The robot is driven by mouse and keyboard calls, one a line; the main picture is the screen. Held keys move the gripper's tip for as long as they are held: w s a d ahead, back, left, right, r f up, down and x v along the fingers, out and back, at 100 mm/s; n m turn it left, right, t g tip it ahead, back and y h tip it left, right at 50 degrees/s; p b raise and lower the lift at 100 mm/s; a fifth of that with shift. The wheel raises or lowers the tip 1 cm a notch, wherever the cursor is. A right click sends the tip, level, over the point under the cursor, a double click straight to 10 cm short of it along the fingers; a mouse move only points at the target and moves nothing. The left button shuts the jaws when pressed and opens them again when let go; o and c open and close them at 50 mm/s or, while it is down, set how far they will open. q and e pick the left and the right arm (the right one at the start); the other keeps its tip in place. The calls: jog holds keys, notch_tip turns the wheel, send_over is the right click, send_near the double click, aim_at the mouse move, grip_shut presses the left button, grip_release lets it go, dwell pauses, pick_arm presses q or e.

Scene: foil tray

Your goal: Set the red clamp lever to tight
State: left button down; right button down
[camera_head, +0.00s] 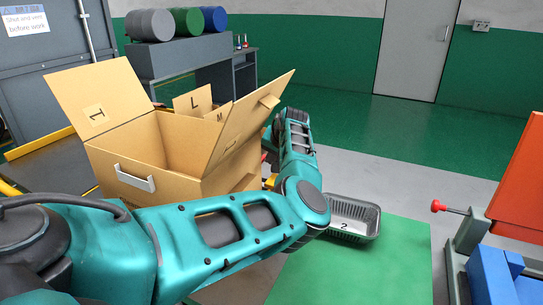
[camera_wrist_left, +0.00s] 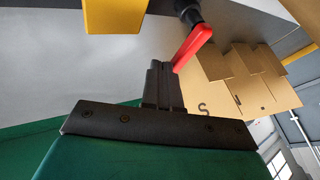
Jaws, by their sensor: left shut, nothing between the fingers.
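The red clamp lever (camera_wrist_left: 194,46) shows in the left wrist view, slanting down and left from a black pivot (camera_wrist_left: 188,12). My left gripper (camera_wrist_left: 160,66) is shut and empty. Its dark fingertips are right beside the lever's lower end; I cannot tell whether they touch. A yellow block (camera_wrist_left: 115,14) is at the top of this view, left of the lever. In the head view my left arm and the cardboard box hide most of the gripper and the clamp. The lever's tight and loose marks are not visible. My right gripper is out of view.
An open cardboard box (camera_head: 146,160) stands close beside my left forearm. A foil tray (camera_head: 366,232) sits behind my left elbow, at the far edge of a green mat (camera_head: 370,265). A red knob (camera_head: 438,205) juts from equipment at the right. Floor beyond is clear.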

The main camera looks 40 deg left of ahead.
aim_at(264, 157)
pick_arm(q)
jog(key=shift+a+r+p, duration=0.1)
jog(key=shift+a+p, duration=0.25)
jog(key=shift+p, duration=0.05)
jog(key=shift+a, duration=0.3)
jog(key=shift+w+a+n+g, duration=0.1)
jog(key=shift+a+n+g, duration=0.45)
jog(key=shift+n, duration=0.25)
jog(key=shift+a, duration=0.35)
jog(key=shift+a+b, duration=0.25)
jog(key=shift+b, duration=0.35)
jog(key=shift+s+a+n+g+b, duration=0.25)
jog(key=shift+a+n+g+b, duration=0.1)
jog(key=shift+n+b, duration=0.35)
